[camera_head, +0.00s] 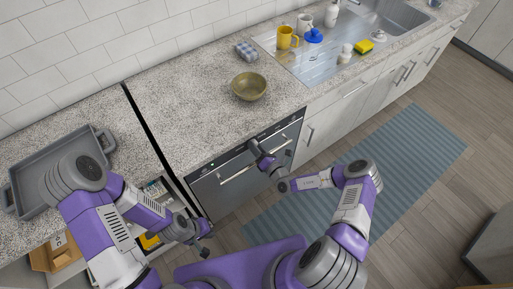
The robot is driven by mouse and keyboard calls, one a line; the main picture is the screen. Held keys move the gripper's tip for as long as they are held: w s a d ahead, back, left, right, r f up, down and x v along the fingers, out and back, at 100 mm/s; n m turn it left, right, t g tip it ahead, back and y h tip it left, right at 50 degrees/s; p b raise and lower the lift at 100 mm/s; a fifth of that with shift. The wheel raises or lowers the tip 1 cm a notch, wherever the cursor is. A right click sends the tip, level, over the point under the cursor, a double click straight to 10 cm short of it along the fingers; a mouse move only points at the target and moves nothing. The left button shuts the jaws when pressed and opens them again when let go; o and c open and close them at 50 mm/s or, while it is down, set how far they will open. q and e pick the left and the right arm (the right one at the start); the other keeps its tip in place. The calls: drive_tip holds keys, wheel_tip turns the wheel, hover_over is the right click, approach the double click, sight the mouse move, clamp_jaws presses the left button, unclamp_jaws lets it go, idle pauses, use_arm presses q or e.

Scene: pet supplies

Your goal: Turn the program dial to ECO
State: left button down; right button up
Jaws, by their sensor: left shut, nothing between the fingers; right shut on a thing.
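The built-in dishwasher (235,185) has a dark front under the worktop, with a thin control panel (285,127) along its top edge and a long bar handle. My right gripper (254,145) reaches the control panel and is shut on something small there. It is most likely the program dial, but the gripper hides it. The dial's markings and the ECO label are too small or hidden to read. My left gripper (206,244) is shut and empty, low in front of the cabinets to the left of the dishwasher.
An olive bowl (249,87) and a folded checked cloth (246,51) sit on the worktop. The sink side holds a yellow mug (287,38) and other dishes. A blue striped mat (420,150) covers the floor.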

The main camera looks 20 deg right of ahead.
drive_tip(key=o, duration=1.1)
drive_tip(key=shift+c, duration=0.2)
drive_tip(key=v, duration=0.7)
drive_tip(key=shift+s+p, duration=0.25)
drive_tip(key=shift+p, duration=0.1)
